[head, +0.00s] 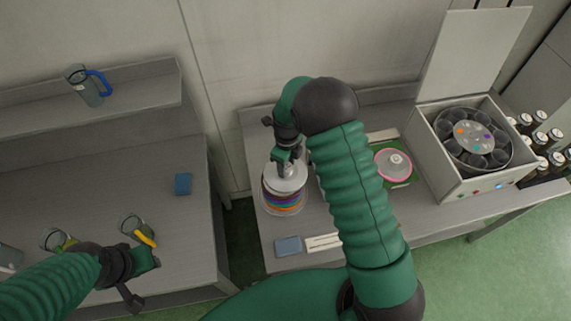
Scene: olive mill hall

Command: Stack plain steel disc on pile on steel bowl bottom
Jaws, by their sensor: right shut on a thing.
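My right gripper (287,165) is shut on the plain steel disc (278,182) by its middle. The disc is level, directly over a pile of discs (283,201) with purple, blue, red and orange edges. From above I cannot tell whether the disc touches the pile. A pale rim (284,212) shows under the pile; the rest of the steel bowl bottom is hidden. My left gripper (148,262) is over the left bench, near a glass with a yellow piece; its fingers are not clear enough to tell open from shut.
An open grey machine (466,140) and several dark bottles (540,135) stand further right. A blue-grey pad (288,246) lies at the front. A gap separates the two benches.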

